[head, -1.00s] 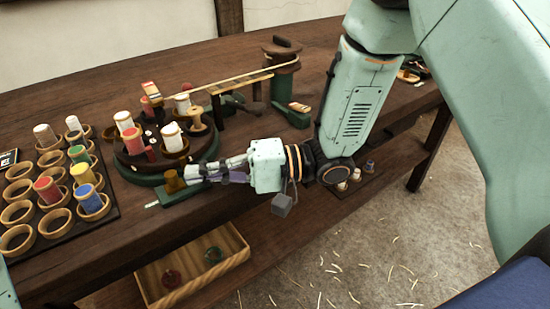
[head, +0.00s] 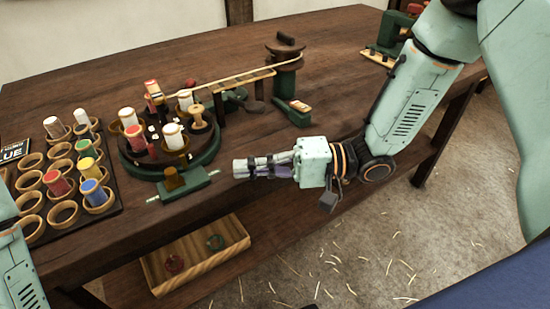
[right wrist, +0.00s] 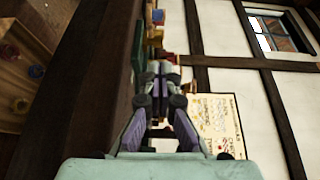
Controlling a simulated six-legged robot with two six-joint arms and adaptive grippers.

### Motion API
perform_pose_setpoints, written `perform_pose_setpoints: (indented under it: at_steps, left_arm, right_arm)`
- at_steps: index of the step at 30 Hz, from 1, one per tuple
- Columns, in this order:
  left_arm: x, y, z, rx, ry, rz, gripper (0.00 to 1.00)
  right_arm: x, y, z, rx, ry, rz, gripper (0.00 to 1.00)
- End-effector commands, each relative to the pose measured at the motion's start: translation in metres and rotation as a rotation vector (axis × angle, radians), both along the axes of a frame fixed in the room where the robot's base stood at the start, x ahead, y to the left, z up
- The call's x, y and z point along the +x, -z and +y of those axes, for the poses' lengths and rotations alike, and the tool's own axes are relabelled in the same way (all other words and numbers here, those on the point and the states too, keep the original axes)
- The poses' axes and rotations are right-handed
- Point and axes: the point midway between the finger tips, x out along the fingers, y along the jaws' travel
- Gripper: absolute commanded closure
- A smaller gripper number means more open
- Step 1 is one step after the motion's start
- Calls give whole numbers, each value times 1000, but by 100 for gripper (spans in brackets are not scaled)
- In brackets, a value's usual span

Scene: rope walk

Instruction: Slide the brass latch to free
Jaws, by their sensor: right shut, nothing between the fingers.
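The brass latch (head: 174,178) is a small brass-coloured block on a green base plate (head: 192,186) at the front of the round turntable (head: 135,158). A short pale mark shows at each end of the plate. My right gripper (head: 238,168) is shut and empty, to the right of the latch and clear of it, over the table's front edge. In the right wrist view the shut fingers (right wrist: 159,75) point ahead with nothing between them; the latch cannot be made out there. Of my left arm only a link shows at the lower left; its gripper is out of view.
White and red spools (head: 173,135) stand on the turntable. A dark rack (head: 110,207) of cups with coloured spools is to its left. A post (head: 285,65) with a yellow cord stands behind. A wooden tray (head: 205,276) sits on the lower shelf.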

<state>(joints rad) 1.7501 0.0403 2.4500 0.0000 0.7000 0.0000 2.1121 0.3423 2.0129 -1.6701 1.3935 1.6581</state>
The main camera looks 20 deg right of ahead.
Motion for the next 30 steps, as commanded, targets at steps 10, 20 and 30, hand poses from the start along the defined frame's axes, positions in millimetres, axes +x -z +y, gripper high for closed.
perform_pose_setpoints:
  at_steps: [10,20,30]
  left_arm:
    - [0,-15,0,0,0,0,100]
    - [0,-16,0,0,0,0,100]
    - [0,-16,0,0,0,0,100]
  right_arm:
    - [-7,-2,-37,1,3,1,100]
    - [-9,0,-43,-1,0,0,100]
    - [-9,0,-42,0,0,0,100]
